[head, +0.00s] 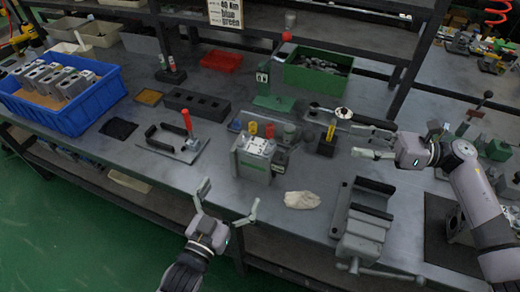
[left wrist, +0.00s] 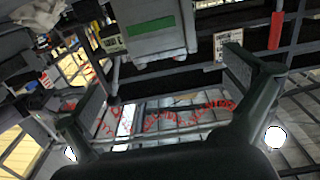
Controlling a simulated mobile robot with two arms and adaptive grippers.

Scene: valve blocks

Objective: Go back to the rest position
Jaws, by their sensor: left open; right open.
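My left gripper (head: 227,205) is open and empty in front of the bench's front edge, below the grey valve block in the head view. Its two open fingers also show in the left wrist view (left wrist: 160,95). The valve block (head: 253,158), with yellow and red caps on top, stands on the bench near the front edge. In the left wrist view a grey block with a green stripe (left wrist: 152,27) shows at the top. My right gripper (head: 373,144) is open over the right part of the bench, with its fingers pointing left and nothing held between them.
A blue crate (head: 88,120) with several grey blocks stands at the left. A red-handled clamp (head: 187,122), a white cloth (head: 302,200) and a vise (head: 362,235) lie along the bench. A green bin (head: 316,79) is at the back. Green floor (head: 90,235) is clear at lower left.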

